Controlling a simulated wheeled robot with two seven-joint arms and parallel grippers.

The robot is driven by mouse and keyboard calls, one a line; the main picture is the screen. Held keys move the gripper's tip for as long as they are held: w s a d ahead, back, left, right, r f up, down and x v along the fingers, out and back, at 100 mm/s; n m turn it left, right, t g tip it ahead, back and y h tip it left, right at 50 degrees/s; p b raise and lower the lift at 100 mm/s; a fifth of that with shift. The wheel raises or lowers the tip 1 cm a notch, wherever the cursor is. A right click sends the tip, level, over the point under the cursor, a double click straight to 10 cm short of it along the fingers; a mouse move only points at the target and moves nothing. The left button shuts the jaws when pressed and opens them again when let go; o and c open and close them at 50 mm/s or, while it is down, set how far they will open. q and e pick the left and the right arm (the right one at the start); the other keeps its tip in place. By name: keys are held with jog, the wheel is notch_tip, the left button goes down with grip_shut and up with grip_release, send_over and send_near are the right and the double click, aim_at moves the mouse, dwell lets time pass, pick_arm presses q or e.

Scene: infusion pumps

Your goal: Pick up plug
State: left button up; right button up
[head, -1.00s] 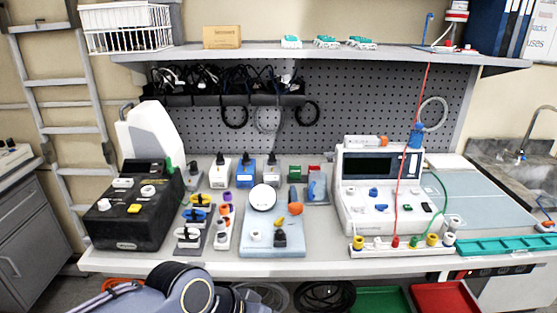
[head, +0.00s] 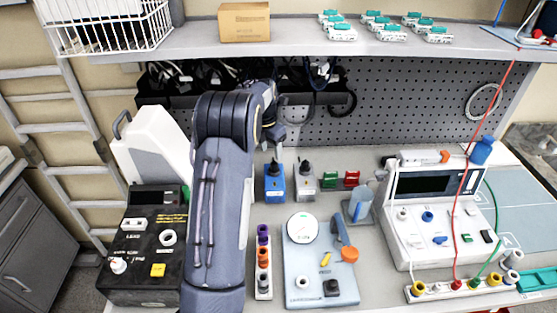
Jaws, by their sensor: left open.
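My left arm reaches up over the bench, and its gripper (head: 279,131) is in front of the pegboard, just below the black cable rack (head: 192,98). The gripper is small and partly hidden by my own wrist; it is open, and I see nothing held in it. Several dark cables with plugs lie in the rack, one with a pale plug (head: 322,70) right of my wrist. I cannot tell which one is the task's plug. Cable loops hang below the rack, one black loop (head: 343,103) to the right of the gripper. My right gripper is not in view.
A blue bottle-like device (head: 274,183) and a grey one (head: 304,181) stand below the gripper. A black box (head: 143,275), a light-blue gauge unit (head: 318,290) and a white instrument (head: 437,235) fill the bench. The shelf (head: 300,44) overhangs the rack.

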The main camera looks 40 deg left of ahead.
aim_at(274, 164)
pick_arm(q)
jog(key=shift+w+f, duration=0.25)
jog(key=shift+f, duration=0.4)
jog(key=shift+s+f, duration=0.2)
jog(key=shift+f, duration=0.4)
jog(key=f, duration=0.2)
jog(key=w+f, duration=0.1)
jog(key=f, duration=0.1)
jog(key=shift+w+f, duration=0.1)
jog(key=shift+f, duration=0.25)
grip_shut()
jog(key=shift+r, duration=0.15)
